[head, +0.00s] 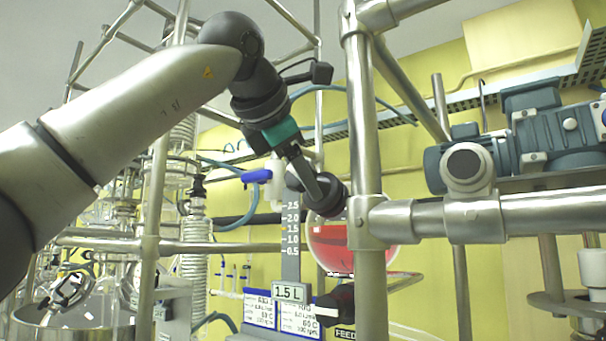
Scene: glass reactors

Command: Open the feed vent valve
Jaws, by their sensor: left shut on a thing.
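My left gripper (316,188) reaches down from the upper left, past its green band, and is shut on a dark round knob (331,199) above the feed vessel. The fingertips overlap the knob, so the exact grip is partly hidden. Just left of the fingers is a white valve body (276,186) with a blue handle (257,176) pointing left, roughly level. The feed vessel (328,240) is round glass with red liquid, partly behind a steel post. My right gripper is not in view.
A thick steel post (362,130) stands close to the right of the gripper, with a clamped horizontal bar (540,214). A blue-grey motor (540,140) is at the right. A 1.5 L display (290,293) and a glass coil (194,250) are below and left.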

